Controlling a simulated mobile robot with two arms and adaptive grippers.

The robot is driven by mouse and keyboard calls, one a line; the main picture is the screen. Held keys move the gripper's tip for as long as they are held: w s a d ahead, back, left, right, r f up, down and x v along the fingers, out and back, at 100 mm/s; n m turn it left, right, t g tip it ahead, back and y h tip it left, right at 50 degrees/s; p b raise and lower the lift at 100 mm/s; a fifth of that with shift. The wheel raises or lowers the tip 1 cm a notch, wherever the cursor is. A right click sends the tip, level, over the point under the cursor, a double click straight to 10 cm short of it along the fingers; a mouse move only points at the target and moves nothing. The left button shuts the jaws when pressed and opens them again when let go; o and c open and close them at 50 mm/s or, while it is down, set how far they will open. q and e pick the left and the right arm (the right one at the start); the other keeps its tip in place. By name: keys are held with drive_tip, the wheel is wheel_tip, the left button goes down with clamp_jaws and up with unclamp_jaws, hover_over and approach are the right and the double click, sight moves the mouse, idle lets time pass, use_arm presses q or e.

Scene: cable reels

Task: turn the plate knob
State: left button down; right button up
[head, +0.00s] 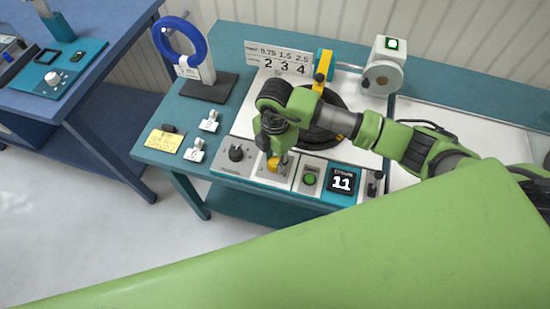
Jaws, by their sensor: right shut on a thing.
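A row of control plates runs along the front of the teal bench. The plate knob (274,166), with yellow showing, sits on one of them below my right gripper. My right gripper (278,153) reaches down from the right and is shut on this knob. Its fingers and wrist hide most of the knob, so its pointer cannot be read. A black knob (236,154) stands on the plate to the left, apart from the gripper. My left gripper is not in view.
A green button (309,179) and a display reading 11 (342,181) lie right of the gripper. A sign (279,58) with numbers, a blue cable reel (181,42) and a black coil (335,101) stand behind.

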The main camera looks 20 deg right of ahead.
sight(275, 161)
drive_tip(key=shift+w, duration=0.1)
drive_tip(key=o, duration=1.1)
wheel_tip(275, 161, up, 12)
